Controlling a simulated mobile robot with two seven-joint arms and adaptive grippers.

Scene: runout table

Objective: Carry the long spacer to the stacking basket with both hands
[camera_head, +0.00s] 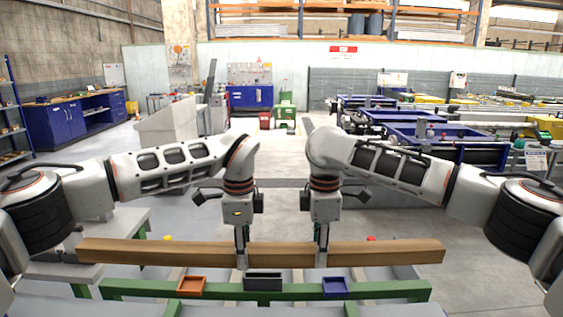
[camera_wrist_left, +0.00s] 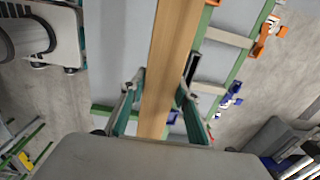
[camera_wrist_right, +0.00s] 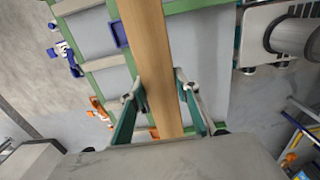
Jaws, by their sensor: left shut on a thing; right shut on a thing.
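The long spacer (camera_head: 390,253) is a straight brown wooden beam. It lies level across the front of the head view, above a green frame. My left gripper (camera_head: 242,262) is shut on it left of its middle, and my right gripper (camera_head: 321,260) is shut on it right of its middle. In the left wrist view the spacer (camera_wrist_left: 172,60) runs between the two fingers. In the right wrist view the spacer (camera_wrist_right: 150,50) also runs between the fingers. I cannot tell for sure which structure is the stacking basket.
A green frame (camera_head: 390,289) with crossbars stands below the spacer. Blue frames (camera_head: 440,137) stand at the back right. Open grey floor lies beyond.

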